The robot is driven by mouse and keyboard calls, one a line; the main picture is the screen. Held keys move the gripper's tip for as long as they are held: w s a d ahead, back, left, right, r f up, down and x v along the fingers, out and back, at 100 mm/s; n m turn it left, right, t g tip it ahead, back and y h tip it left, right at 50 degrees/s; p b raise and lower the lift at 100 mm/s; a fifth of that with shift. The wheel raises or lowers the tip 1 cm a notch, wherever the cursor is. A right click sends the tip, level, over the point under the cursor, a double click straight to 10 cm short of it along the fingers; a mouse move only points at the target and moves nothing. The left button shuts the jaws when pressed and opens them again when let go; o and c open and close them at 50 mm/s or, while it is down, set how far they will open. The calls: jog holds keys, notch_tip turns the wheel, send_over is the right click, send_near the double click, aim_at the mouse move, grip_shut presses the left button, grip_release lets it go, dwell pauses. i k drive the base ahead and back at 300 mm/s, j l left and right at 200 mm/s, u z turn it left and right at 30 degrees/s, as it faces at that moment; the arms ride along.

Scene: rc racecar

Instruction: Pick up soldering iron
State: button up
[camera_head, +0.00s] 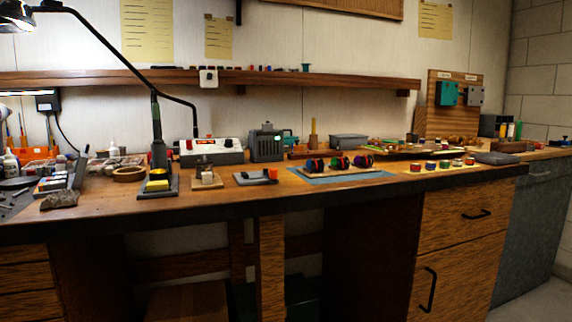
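On the left part of the workbench, a small dark stand (172,193) holds a yellow sponge (157,185) near the front edge. A dark green and black upright piece (157,130) rises just behind the sponge, in line with a thin black lamp arm. It may be the soldering iron in its holder or part of the lamp; I cannot tell which. My gripper is not in view.
The long wooden workbench (110,205) is crowded. Coloured spools (340,162) stand on a blue mat. A drawer cabinet (450,240) is below right.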

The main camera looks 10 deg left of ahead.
aim_at(156, 125)
jog(key=u, duration=1.5)
